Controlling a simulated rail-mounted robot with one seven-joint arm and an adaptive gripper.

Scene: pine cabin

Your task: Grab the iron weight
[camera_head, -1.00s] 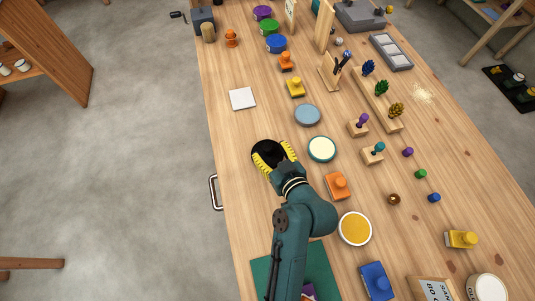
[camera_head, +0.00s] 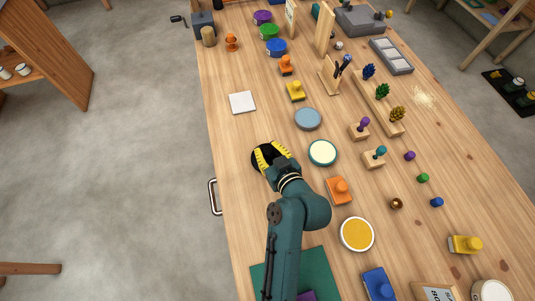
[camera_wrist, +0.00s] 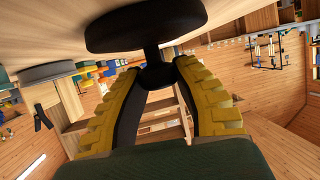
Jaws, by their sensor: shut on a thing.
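The iron weight (camera_head: 260,159) is a dark, round, black piece near the left edge of the wooden table, partly hidden by my gripper in the head view. In the wrist view the weight (camera_wrist: 140,22) shows a wide black disc with a narrower neck and knob. My gripper (camera_head: 270,152) has yellow ribbed fingers. In the wrist view my gripper (camera_wrist: 158,75) is closed with its fingertips on either side of the knob. The disc appears at or very near the table surface; I cannot tell whether it touches.
A cream-topped round dish (camera_head: 322,153) and an orange stamp (camera_head: 339,191) lie just right of my gripper. A blue-grey disc (camera_head: 308,119) and a white square tile (camera_head: 242,102) lie beyond it. The table's left edge with a metal handle (camera_head: 214,197) is close.

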